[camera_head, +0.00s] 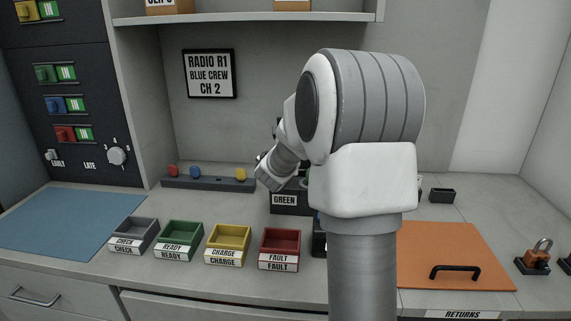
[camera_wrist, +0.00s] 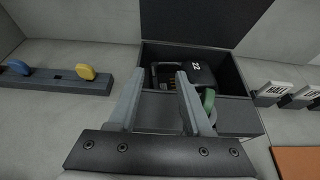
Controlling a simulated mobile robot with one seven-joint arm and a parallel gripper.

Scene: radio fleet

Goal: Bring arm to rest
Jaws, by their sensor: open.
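My gripper (camera_wrist: 160,75) is open in the wrist view, its two grey fingers apart with nothing held between them. It points at an open dark box (camera_wrist: 230,115). A black radio (camera_wrist: 200,72) marked 22 lies inside, beyond the right fingertip. A green rounded piece (camera_wrist: 208,100) shows right of the right finger. In the head view my bent arm hides most of the gripper and part of the dark box (camera_head: 285,210) labelled GREEN.
A rail (camera_head: 208,184) with red, blue and yellow knobs lies left of the box. Grey (camera_head: 134,237), green (camera_head: 179,241), yellow (camera_head: 228,245) and red (camera_head: 279,250) trays line the counter front. A blue mat (camera_head: 70,222) is left; an orange panel (camera_head: 455,250) and padlock (camera_head: 540,255) are right.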

